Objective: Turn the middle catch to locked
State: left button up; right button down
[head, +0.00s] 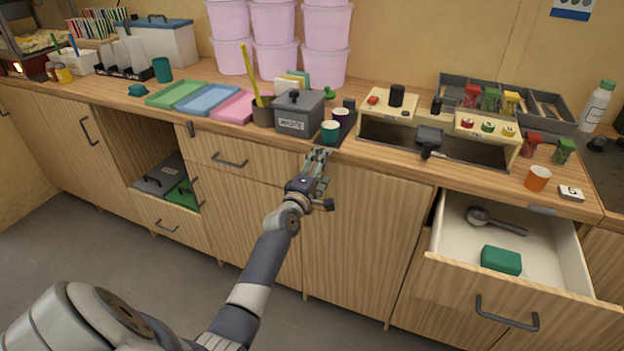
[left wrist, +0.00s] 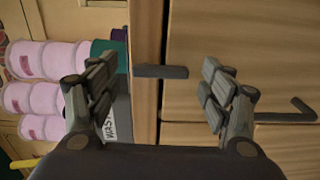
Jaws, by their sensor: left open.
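The middle catch (left wrist: 162,71) shows in the left wrist view as a dark bar. It crosses from the counter's edge onto the wooden cabinet front, so it hangs upright in the room. My left gripper (head: 317,160) is open at the counter's front edge, below the teal cup. Its fingers (left wrist: 160,85) stand on either side of the catch, with a gap on both sides. In the head view the gripper hides this catch. Another dark catch (head: 191,129) hangs upright further left. A grey catch (head: 542,209) lies along the edge at the right. My right gripper is out of view.
A teal cup (head: 330,132) and a grey lidded waste box (head: 298,113) stand close above the gripper. A drawer (head: 585,262) is pulled out at the right, with a scoop and a green block inside. A drawer handle (head: 230,161) sits left of the gripper.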

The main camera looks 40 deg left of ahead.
pick_arm(q)
jog(key=v, duration=1.1)
jog(key=s+d+f+m+g+h, duration=0.1)
jog(key=s+d+f+m+g, duration=0.25)
jog(key=f, duration=0.85)
jog(key=s+d+f+m+g+h, duration=0.15)
jog(key=s+d+f+m, duration=0.3)
jog(key=f, duration=0.75)
jog(key=s+d+f+m+g+h, duration=0.1)
jog(key=s+d+f+m+g, duration=0.3)
jog(key=f, duration=0.8)
jog(key=s+d+f+m+g, duration=0.3)
jog(key=s+d+f+m, duration=0.15)
jog(key=s+f, duration=0.9)
jog(key=s+d+f+m+g, duration=0.1)
jog(key=s+f+m+g, duration=0.1)
jog(key=s, duration=0.9)
jog(key=s+f+m+g, duration=0.2)
jog(key=s+f+m, duration=0.2)
jog(key=s, duration=0.8)
jog(key=shift+s+d+m+g+p, duration=0.3)
jog(key=shift+s+d+m+p, duration=0.05)
jog(key=shift+d+p, duration=0.05)
